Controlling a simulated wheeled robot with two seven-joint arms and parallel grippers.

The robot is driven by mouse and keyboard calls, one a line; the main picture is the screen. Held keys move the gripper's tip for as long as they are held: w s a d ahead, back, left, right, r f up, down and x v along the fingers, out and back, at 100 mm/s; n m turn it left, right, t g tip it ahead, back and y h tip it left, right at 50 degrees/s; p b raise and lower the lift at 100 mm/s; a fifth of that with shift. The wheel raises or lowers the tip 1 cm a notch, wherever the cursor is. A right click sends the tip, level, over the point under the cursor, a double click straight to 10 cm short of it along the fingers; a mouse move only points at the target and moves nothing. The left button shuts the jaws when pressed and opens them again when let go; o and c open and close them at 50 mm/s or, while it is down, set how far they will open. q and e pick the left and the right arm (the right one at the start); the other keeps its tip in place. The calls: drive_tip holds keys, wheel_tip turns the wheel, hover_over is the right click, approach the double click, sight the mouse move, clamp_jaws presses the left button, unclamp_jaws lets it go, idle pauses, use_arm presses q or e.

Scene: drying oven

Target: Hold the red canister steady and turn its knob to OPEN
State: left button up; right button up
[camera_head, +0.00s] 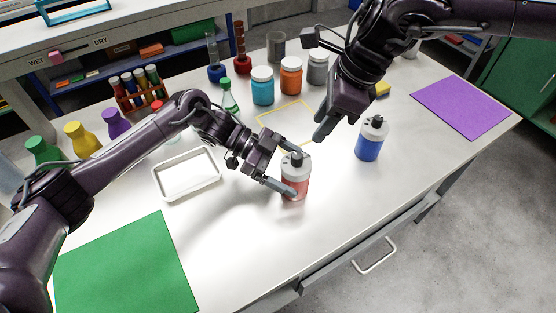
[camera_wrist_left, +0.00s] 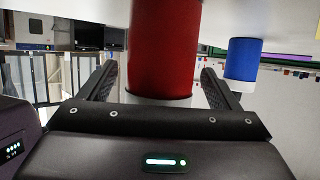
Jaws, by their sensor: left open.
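The red canister (camera_head: 295,188) stands upright on the white bench, with a white upper part and a dark knob (camera_head: 297,158) on top. My left gripper (camera_head: 287,166) is open, its fingers on either side of the canister. In the left wrist view the red canister (camera_wrist_left: 165,45) shows between the two fingers (camera_wrist_left: 158,88), with a gap on each side. Its knob is not visible there. My right gripper (camera_head: 322,122) hangs above the bench, to the upper right of the canister and apart from it. Its finger opening is not clear from this angle.
A blue canister (camera_head: 369,140) stands right of the red one. A white tray (camera_head: 187,192) lies left, a green mat (camera_head: 125,265) front left, a purple mat (camera_head: 462,106) right. Jars (camera_head: 262,86), flasks (camera_head: 82,139) and a tube rack (camera_head: 140,98) line the back.

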use_arm(q)
drive_tip(key=shift+s+d+f, duration=0.1)
drive_tip(key=shift+d+f, duration=0.05)
drive_tip(key=shift+d, duration=0.25)
drive_tip(key=shift+c, duration=0.2)
drive_tip(key=c, duration=1.1)
